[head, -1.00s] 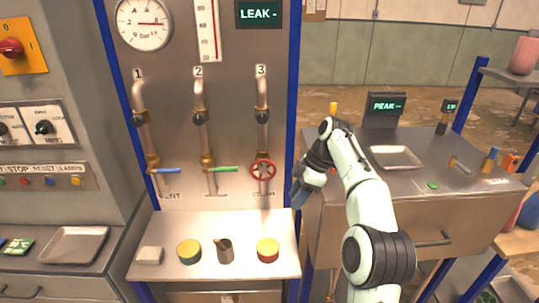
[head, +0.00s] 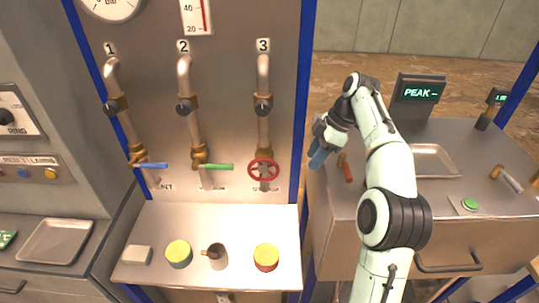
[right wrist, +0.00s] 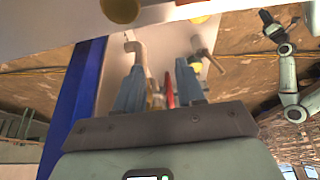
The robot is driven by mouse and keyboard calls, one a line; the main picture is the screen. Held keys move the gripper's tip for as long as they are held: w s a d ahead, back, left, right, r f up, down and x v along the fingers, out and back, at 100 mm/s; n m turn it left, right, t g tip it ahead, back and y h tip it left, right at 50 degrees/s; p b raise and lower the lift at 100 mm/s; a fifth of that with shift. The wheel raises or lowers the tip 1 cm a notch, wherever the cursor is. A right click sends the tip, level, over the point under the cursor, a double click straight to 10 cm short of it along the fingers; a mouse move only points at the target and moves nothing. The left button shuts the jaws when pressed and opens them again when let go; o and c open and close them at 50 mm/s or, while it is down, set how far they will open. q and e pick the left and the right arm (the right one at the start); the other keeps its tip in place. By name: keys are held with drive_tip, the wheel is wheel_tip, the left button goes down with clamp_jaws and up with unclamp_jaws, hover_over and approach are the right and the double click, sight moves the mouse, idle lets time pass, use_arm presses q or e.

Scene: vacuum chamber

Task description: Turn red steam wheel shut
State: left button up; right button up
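The red steam wheel (head: 263,170) sits at the foot of pipe 3 (head: 263,95) on the upright panel, facing out. My right gripper (head: 317,160) is to the right of the wheel, beside the panel's blue edge post, apart from the wheel. In the right wrist view its two blue fingers (right wrist: 160,88) stand apart with a gap between them. Nothing is held. My left arm is outside the head view; an arm with a small dark gripper (right wrist: 270,22) shows in the right wrist view, its fingers unclear.
A blue lever (head: 152,166) and a green lever (head: 218,167) sit on pipes 1 and 2. The shelf below holds tins, including a yellow-red one (head: 266,257) under the wheel. A blue post (head: 303,100) edges the panel.

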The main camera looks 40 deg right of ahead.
sight(269, 159)
drive_tip(key=w+a, duration=0.2)
drive_tip(key=a, duration=0.1)
drive_tip(key=w+a, duration=0.5)
drive_tip(key=a, duration=0.1)
drive_tip(key=shift+w+a+r+p, duration=0.1)
drive_tip(key=shift+w+a+p, duration=0.1)
drive_tip(key=shift+w+p, duration=0.15)
drive_tip(key=b+x, duration=0.1)
drive_tip(key=x, duration=0.1)
drive_tip(key=shift+w+f, duration=0.1)
drive_tip(key=shift+f, duration=0.2)
drive_tip(key=shift+s+f, duration=0.2)
drive_tip(key=shift+f, duration=0.05)
use_arm(q)
drive_tip(key=shift+s+f, duration=0.15)
drive_tip(key=shift+s, duration=0.15)
use_arm(e)
drive_tip(key=shift+w+a, duration=0.1)
use_arm(q)
drive_tip(key=shift+w, duration=0.1)
use_arm(e)
drive_tip(key=shift+w, duration=0.1)
clamp_jaws()
use_arm(q)
drive_tip(key=shift+f, duration=0.1)
